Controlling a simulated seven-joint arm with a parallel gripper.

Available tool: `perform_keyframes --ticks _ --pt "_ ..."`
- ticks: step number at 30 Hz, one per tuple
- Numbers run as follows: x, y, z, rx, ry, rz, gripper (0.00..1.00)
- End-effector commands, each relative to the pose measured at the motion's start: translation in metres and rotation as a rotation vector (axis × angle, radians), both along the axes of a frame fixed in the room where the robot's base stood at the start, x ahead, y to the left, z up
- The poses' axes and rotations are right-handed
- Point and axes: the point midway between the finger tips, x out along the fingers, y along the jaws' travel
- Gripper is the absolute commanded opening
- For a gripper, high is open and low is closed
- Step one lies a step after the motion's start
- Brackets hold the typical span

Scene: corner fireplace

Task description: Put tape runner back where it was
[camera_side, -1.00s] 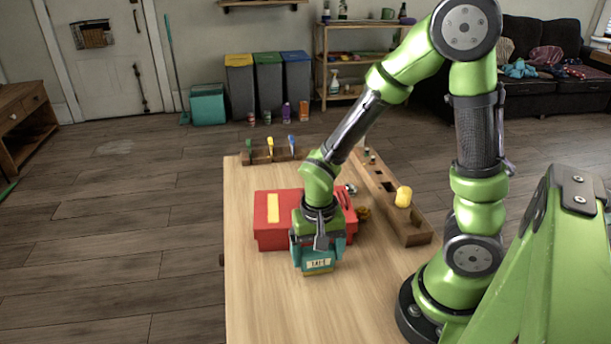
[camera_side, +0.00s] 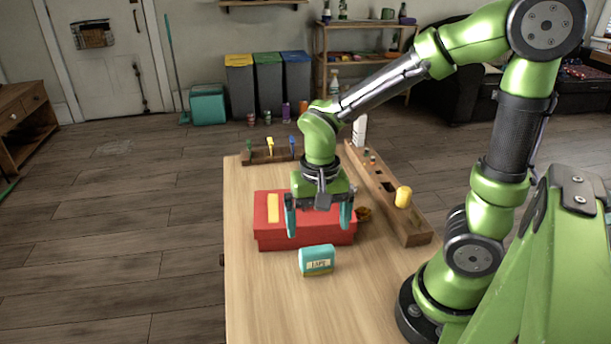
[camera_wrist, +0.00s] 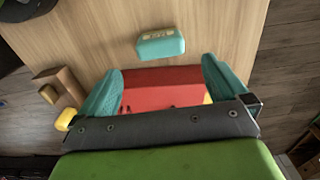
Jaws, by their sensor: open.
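The tape runner (camera_side: 317,259) is a small teal block with a pale label. It stands on the wooden table, in front of the red box, apart from it. In the wrist view the tape runner (camera_wrist: 161,43) lies beyond my fingertips, a little above the middle of the picture. My gripper (camera_side: 319,222) is open and empty, above the front part of the red box and higher than the tape runner. In the wrist view its two teal fingers (camera_wrist: 158,76) are spread wide, with the red box showing between them.
The red box (camera_side: 272,235) with a yellow strip stands behind the tape runner. A wooden rack (camera_side: 408,229) with holes and a yellow object (camera_side: 403,197) runs along the right. A small holder (camera_side: 262,158) with several tools is at the back. The table's front is clear.

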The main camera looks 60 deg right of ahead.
Motion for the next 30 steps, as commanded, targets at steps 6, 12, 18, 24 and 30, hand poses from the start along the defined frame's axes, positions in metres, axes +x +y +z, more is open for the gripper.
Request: perform_keyframes --ticks 6,12,18,24,30 --pt "0.0 0.0 0.029 0.0 -0.001 0.0 1.0" --pt "-0.003 0.002 0.052 0.043 -0.105 0.066 1.0" --pt "-0.015 0.006 0.095 0.086 -0.399 0.253 1.0" --pt "-0.024 0.008 0.121 0.05 -0.611 0.386 1.0" --pt "-0.026 0.008 0.126 0.035 -0.658 0.418 1.0"
